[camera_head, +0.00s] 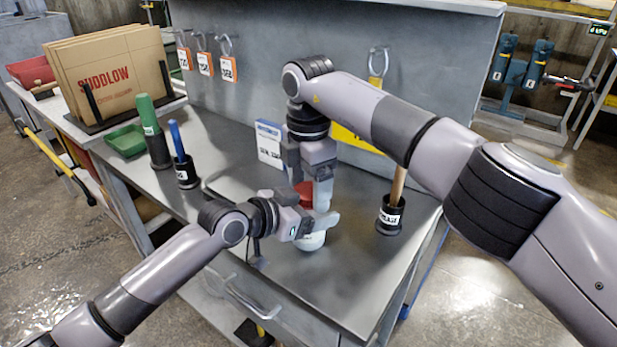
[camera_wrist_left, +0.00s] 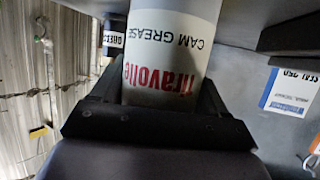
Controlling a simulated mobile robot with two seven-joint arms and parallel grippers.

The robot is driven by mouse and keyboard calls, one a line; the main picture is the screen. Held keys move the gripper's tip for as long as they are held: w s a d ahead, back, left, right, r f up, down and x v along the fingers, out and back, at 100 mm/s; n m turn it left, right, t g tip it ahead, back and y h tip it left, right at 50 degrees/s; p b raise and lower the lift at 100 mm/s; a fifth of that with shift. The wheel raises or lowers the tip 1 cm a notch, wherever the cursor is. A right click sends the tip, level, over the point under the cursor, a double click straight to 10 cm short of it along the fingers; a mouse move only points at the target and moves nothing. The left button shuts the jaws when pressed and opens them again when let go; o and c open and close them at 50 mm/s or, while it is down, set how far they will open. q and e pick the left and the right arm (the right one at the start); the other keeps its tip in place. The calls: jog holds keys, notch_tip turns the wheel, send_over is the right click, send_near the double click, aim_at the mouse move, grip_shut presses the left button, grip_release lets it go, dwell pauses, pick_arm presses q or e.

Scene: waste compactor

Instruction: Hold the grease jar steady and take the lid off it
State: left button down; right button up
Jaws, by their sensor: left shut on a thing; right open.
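The grease jar (camera_head: 312,241) is white and stands on the grey bench top. In the left wrist view the jar (camera_wrist_left: 168,50) shows a "CAM GREASE" label with a red brand name, between the two dark fingers. My left gripper (camera_head: 318,224) is shut on the jar from the left side.
Behind the jar stand a white-and-blue box (camera_head: 269,143) and a yellow sign (camera_head: 352,146). A black holder with a wooden handle (camera_head: 390,214) stands to the right. Black holders with a blue tool (camera_head: 186,172) and a green tool (camera_head: 157,148) stand left, near a green tray (camera_head: 126,141).

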jog(key=c, duration=1.1)
jog(key=shift+o, duration=0.2)
jog(key=n, duration=0.6)
jog(key=shift+n, duration=0.4)
pick_arm(q)
jog(key=shift+a, duration=0.1)
pick_arm(e)
jog(key=o, duration=1.2)
jog(key=shift+c, duration=0.2)
